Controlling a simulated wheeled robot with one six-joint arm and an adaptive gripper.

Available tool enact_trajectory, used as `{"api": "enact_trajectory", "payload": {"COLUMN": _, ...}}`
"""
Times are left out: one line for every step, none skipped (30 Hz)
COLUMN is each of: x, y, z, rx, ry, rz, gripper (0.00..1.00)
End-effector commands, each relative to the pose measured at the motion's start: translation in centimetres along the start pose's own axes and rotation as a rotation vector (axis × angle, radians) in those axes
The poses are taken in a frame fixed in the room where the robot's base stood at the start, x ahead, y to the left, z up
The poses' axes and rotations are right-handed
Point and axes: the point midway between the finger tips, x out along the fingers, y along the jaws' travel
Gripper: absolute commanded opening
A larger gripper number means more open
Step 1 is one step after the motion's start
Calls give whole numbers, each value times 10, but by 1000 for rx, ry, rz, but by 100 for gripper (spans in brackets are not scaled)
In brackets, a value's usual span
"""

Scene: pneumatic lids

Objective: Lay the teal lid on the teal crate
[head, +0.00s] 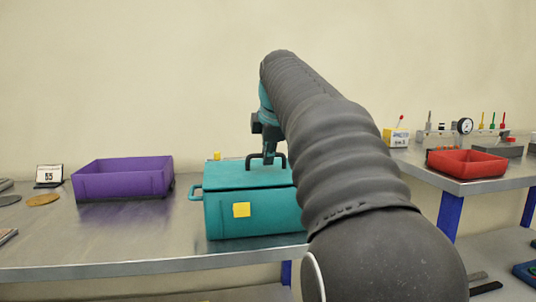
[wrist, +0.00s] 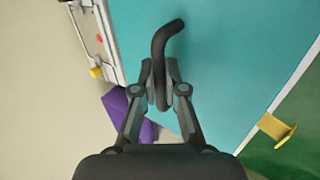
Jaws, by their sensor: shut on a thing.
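The teal lid (head: 240,174) is over the teal crate (head: 255,217) in the head view, covering its top. It looks level and its front edge lines up with the rim, with no clear gap visible. My gripper (head: 269,152) is shut on the lid's black handle (head: 281,158). In the wrist view my gripper (wrist: 162,88) pinches the handle (wrist: 163,40) above the teal lid (wrist: 235,65), and the crate's front (wrist: 285,145) shows beyond the lid's edge. A yellow label (head: 242,210) is on the crate's front. My arm hides the crate's right end.
A purple crate (head: 122,181) stands to the left on the metal table (head: 130,247). A small calendar (head: 49,175) and a cork disc (head: 43,200) are at far left. A red tray (head: 467,164) is on another table at right.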

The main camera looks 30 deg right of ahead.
Motion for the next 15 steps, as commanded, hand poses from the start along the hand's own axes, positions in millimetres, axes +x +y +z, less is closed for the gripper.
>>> {"api": "enact_trajectory", "payload": {"x": 0, "y": 0, "z": 0, "rx": 0, "ry": 0, "rz": 1, "gripper": 0}}
{"api": "enact_trajectory", "payload": {"x": 0, "y": 0, "z": 0, "rx": 0, "ry": 0, "rz": 1, "gripper": 0}}
{"api": "enact_trajectory", "payload": {"x": 0, "y": 0, "z": 0, "rx": 0, "ry": 0, "rz": 1, "gripper": 0}}
{"api": "enact_trajectory", "payload": {"x": 0, "y": 0, "z": 0, "rx": 0, "ry": 0, "rz": 1, "gripper": 0}}
{"api": "enact_trajectory", "payload": {"x": 0, "y": 0, "z": 0, "rx": 0, "ry": 0, "rz": 1, "gripper": 0}}
{"api": "enact_trajectory", "payload": {"x": 1, "y": 0, "z": 0, "rx": 0, "ry": 0, "rz": 1, "gripper": 0}}
{"api": "enact_trajectory", "payload": {"x": 1, "y": -1, "z": 0, "rx": 0, "ry": 0, "rz": 0, "gripper": 0}}
{"api": "enact_trajectory", "payload": {"x": 1, "y": -1, "z": 0, "rx": 0, "ry": 0, "rz": 0, "gripper": 0}}
{"api": "enact_trajectory", "payload": {"x": 2, "y": -1, "z": 0, "rx": 0, "ry": 0, "rz": 0, "gripper": 0}}
{"api": "enact_trajectory", "payload": {"x": 2, "y": -2, "z": 0, "rx": 0, "ry": 0, "rz": 0, "gripper": 0}}
{"api": "enact_trajectory", "payload": {"x": 2, "y": -2, "z": 0, "rx": 0, "ry": 0, "rz": 0, "gripper": 0}}
{"api": "enact_trajectory", "payload": {"x": 3, "y": -2, "z": 0, "rx": 0, "ry": 0, "rz": 0, "gripper": 0}}
{"api": "enact_trajectory", "payload": {"x": 3, "y": -2, "z": 0, "rx": 0, "ry": 0, "rz": 0, "gripper": 0}}
{"api": "enact_trajectory", "payload": {"x": 3, "y": -2, "z": 0, "rx": 0, "ry": 0, "rz": 0, "gripper": 0}}
{"api": "enact_trajectory", "payload": {"x": 4, "y": -3, "z": 0, "rx": 0, "ry": 0, "rz": 0, "gripper": 0}}
